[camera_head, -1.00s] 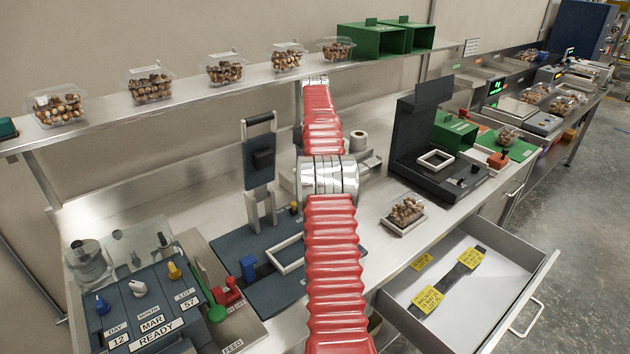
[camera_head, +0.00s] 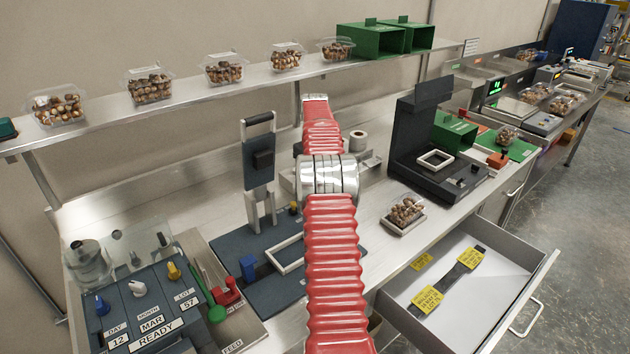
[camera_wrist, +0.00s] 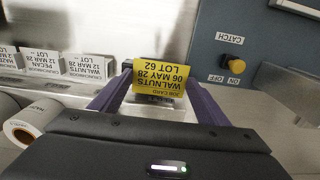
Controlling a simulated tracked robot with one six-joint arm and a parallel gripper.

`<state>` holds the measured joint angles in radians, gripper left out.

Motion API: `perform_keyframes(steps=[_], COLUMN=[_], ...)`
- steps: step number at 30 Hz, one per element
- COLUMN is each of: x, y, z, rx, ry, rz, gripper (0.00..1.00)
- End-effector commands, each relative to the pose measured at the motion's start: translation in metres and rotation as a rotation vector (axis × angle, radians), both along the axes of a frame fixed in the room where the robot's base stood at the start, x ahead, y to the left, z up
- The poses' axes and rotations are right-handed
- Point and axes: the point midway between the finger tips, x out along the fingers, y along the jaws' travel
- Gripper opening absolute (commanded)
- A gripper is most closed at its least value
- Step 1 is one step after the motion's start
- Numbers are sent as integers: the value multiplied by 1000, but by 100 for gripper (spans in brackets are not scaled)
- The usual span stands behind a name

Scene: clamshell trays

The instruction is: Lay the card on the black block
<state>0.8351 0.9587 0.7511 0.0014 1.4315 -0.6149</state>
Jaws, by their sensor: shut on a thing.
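A yellow job card (camera_wrist: 162,74) shows in the wrist view, printed with WALNUTS, 06 MAY 28 and LOT 62, upside down in the picture. My gripper (camera_wrist: 157,90) is shut on it, with a purple finger at either side. The card is above the steel bench. In the head view my red arm hides the gripper and the card. A long black block (camera_head: 463,272) lies in the open drawer at the right, partly covered by other yellow cards (camera_head: 470,260). I cannot tell for sure that this is the task's block.
In the head view a nut tray (camera_head: 405,214) sits near the open drawer (camera_head: 510,262).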

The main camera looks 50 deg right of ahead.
Motion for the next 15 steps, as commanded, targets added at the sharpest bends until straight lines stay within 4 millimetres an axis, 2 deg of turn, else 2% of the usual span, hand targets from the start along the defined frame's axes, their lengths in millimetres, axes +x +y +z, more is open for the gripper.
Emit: perform_keyframes(steps=[7, 8, 15], x=[0, 0, 0], y=[0, 0, 0], z=[-3, -3, -4], rx=[0, 0, 1], ry=[1, 0, 1], rz=[0, 0, 0], gripper=[49, 70, 86])
